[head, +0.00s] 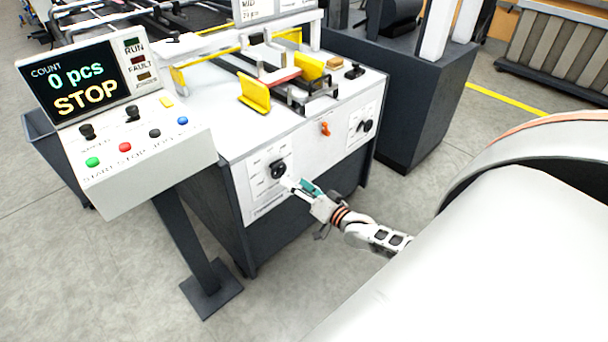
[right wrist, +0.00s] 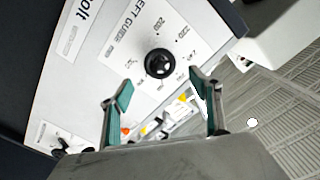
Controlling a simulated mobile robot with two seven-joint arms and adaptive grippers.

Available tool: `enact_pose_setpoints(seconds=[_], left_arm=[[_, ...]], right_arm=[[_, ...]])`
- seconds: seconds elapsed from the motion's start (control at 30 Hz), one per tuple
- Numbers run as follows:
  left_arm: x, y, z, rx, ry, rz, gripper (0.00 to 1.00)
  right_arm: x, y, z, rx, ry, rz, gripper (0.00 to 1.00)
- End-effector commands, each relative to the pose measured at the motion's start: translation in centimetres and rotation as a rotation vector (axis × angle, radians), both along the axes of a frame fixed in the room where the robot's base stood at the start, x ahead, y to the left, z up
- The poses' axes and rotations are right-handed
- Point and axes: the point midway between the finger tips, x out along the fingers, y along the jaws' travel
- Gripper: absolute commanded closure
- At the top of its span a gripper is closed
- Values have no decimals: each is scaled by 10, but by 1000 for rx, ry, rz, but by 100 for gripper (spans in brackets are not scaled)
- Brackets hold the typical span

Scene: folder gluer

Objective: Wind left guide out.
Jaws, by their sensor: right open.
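The left guide knob is a round black knob on a white dial panel on the machine's front. It shows in the head view (head: 278,170) and the right wrist view (right wrist: 158,63), where the panel reads "LEFT GUIDE" with a numbered scale. My right gripper (head: 297,185) is close in front of the knob, to its lower right in the head view. In the right wrist view its two teal-padded fingers (right wrist: 163,90) are spread wide with nothing between them, and the knob lies beyond their tips. My left gripper is in neither view.
A second black knob (head: 366,125) and an orange handle (head: 325,128) are on the same front face, to the right. A control console (head: 150,150) on a post stands at the left, its screen (head: 77,83) reading "0 pcs STOP". Yellow guides (head: 256,95) sit on the machine's top.

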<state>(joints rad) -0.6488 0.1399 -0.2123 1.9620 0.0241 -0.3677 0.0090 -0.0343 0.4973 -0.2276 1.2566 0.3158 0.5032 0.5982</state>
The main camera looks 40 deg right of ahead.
Motion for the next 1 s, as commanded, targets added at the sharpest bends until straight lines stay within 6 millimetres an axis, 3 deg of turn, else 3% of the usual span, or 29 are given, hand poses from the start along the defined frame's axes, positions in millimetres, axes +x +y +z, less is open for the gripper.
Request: enact_pose_setpoints(seconds=[0.1,0.3,0.9,1.0], left_arm=[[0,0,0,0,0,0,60],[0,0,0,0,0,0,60],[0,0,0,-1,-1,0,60],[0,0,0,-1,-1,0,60]], right_arm=[[-18,-1,-1,0,1,0,37],[-31,-3,1,1,-2,-1,37],[-33,-2,0,0,0,0,37],[-38,7,-6,-15,15,10,37]])
